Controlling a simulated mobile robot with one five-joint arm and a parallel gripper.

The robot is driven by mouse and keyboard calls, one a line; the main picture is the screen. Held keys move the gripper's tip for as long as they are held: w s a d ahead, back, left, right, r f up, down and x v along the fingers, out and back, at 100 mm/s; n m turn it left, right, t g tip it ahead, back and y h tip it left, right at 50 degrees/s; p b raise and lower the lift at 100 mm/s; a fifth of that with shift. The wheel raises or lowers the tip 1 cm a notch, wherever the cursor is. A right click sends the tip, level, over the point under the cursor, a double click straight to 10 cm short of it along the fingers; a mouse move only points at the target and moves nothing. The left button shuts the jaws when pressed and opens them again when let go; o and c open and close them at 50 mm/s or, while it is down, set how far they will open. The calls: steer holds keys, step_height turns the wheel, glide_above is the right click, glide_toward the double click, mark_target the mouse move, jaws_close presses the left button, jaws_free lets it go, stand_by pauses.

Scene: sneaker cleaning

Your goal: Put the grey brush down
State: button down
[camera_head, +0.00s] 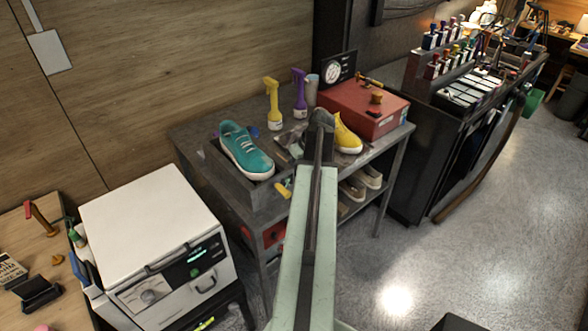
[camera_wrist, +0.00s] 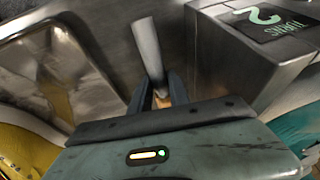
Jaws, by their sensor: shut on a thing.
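My gripper (camera_wrist: 157,94) is shut on the grey brush (camera_wrist: 147,48). In the wrist view, its pale grey handle sticks out between the dark fingers over a grey metal surface. The gripped end, with a little orange-tan showing, is mostly hidden by the fingers. I cannot tell whether the brush touches the surface. In the head view my gripper (camera_head: 321,120) is above the grey workbench (camera_head: 197,134), between the teal sneaker and the yellow shoe. The brush cannot be made out there.
The teal sneaker (camera_head: 243,150) sits on a grey block to the left. The yellow shoe (camera_head: 346,138) and red box (camera_head: 363,110) are to the right. Yellow (camera_head: 273,112) and purple (camera_head: 300,100) spray bottles stand behind. A shallow metal tray (camera_wrist: 62,75) lies beside the brush.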

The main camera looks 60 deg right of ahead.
steer(key=shift+f, duration=0.1)
steer(key=c, duration=1.6)
jaws_free()
steer(key=shift+f, duration=0.1)
steer(key=shift+c, duration=0.2)
steer(key=o, duration=0.4)
steer(key=shift+r, duration=0.45)
steer(key=p+v, duration=1.1)
steer(key=shift+s+r, duration=0.2)
steer(key=shift+r, duration=0.05)
